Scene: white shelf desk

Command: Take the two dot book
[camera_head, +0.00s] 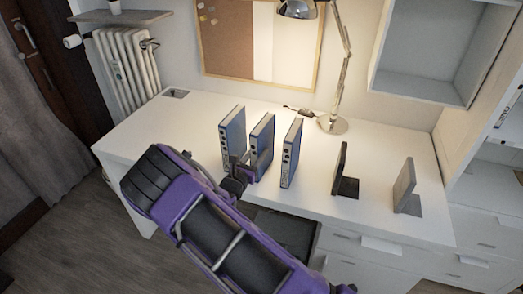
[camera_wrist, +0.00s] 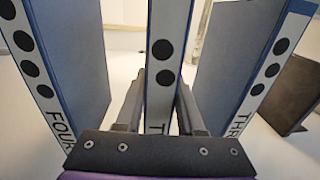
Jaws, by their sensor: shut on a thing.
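The two dot book (camera_wrist: 163,62) stands upright in the middle of three blue books in the wrist view, its white spine showing two black dots and the start of a word. It also shows in the head view (camera_head: 264,133), its lower part hidden by my gripper (camera_head: 246,172). In the wrist view, my gripper (camera_wrist: 161,100) has one finger on each side of this book and is shut on it. The four dot book (camera_wrist: 40,75) is on the left and the three dot book (camera_wrist: 265,80) on the right, both apart from it.
The white desk (camera_head: 385,150) carries two dark bookends (camera_head: 345,172) (camera_head: 405,187) at the right. A lamp (camera_head: 333,124) stands behind the books. A white wall shelf (camera_head: 430,85) hangs at upper right.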

